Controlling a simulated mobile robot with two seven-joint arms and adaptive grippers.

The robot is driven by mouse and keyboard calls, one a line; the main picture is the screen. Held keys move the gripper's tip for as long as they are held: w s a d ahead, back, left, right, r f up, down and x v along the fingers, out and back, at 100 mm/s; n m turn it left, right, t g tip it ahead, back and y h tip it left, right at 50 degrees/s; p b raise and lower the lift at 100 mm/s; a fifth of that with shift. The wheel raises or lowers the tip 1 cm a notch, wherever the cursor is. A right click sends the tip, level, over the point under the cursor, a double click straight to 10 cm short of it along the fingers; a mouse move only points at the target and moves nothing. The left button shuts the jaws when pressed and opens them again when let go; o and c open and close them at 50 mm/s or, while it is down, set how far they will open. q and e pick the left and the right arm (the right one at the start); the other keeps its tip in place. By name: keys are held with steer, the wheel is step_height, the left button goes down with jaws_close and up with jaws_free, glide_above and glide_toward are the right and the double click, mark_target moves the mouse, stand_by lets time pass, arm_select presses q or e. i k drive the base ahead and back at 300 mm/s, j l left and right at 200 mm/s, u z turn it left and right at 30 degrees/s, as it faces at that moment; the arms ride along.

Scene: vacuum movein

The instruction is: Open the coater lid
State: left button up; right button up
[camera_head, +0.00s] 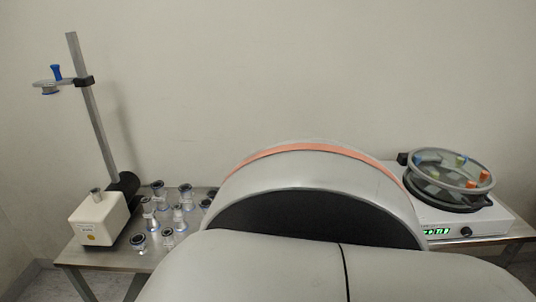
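The coater (490,218) stands at the right end of the table, a low white box with a green lit display and a dark knob on its front. Its round, see-through lid with a grey rim (455,165) lies over the dark round bowl (432,198) on top. Several small coloured pieces, orange, green and blue, show at the lid. I cannot tell whether the lid rests fully flat on the bowl. Neither of my grippers is in view.
On the left of the metal table (120,258) is a white box (98,218) beside a tall grey stand (90,110) with a clamped fitting. Several metal flange fittings (165,215) stand nearby. My own grey body hides the middle of the table. A plain wall is behind.

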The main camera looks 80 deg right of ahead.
mark_target(418, 155)
steer(key=j+z, duration=0.15)
steer(key=z, duration=3)
